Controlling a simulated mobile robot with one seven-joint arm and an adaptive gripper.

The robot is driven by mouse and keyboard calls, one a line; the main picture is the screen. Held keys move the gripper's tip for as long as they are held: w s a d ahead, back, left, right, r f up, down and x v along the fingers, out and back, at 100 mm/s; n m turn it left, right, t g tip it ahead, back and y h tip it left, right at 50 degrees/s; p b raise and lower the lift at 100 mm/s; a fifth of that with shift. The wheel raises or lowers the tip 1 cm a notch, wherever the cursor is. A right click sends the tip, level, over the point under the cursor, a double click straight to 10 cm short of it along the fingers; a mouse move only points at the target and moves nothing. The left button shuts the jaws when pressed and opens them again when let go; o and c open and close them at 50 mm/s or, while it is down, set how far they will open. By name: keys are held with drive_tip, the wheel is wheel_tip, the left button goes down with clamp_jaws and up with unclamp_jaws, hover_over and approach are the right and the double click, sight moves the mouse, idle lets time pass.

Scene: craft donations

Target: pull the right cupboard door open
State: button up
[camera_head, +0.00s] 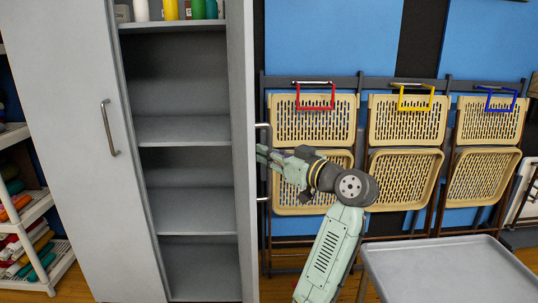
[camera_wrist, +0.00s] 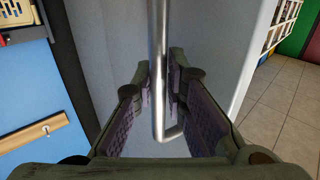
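The right cupboard door (camera_head: 242,150) stands swung well open and shows nearly edge-on in the head view. Its metal handle (camera_head: 263,198) is on the face turned to the right. In the wrist view the handle (camera_wrist: 158,45) runs upright between my fingers, with its lower bend in sight. My gripper (camera_head: 263,155) reaches the handle from the right. In the wrist view my gripper (camera_wrist: 160,85) has its fingertips close on both sides of the bar and looks shut on it. The exact contact is partly hidden.
The left door (camera_head: 60,150) looks closed. Grey shelves (camera_head: 190,130) show inside the cupboard. Folding chairs (camera_head: 313,120) hang on the wall at right. A grey table (camera_head: 440,270) stands at lower right. A white rack (camera_head: 40,210) stands at far left.

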drive_tip(key=o, duration=0.4)
drive_tip(key=v, duration=1.2)
drive_tip(key=shift+s, duration=0.1)
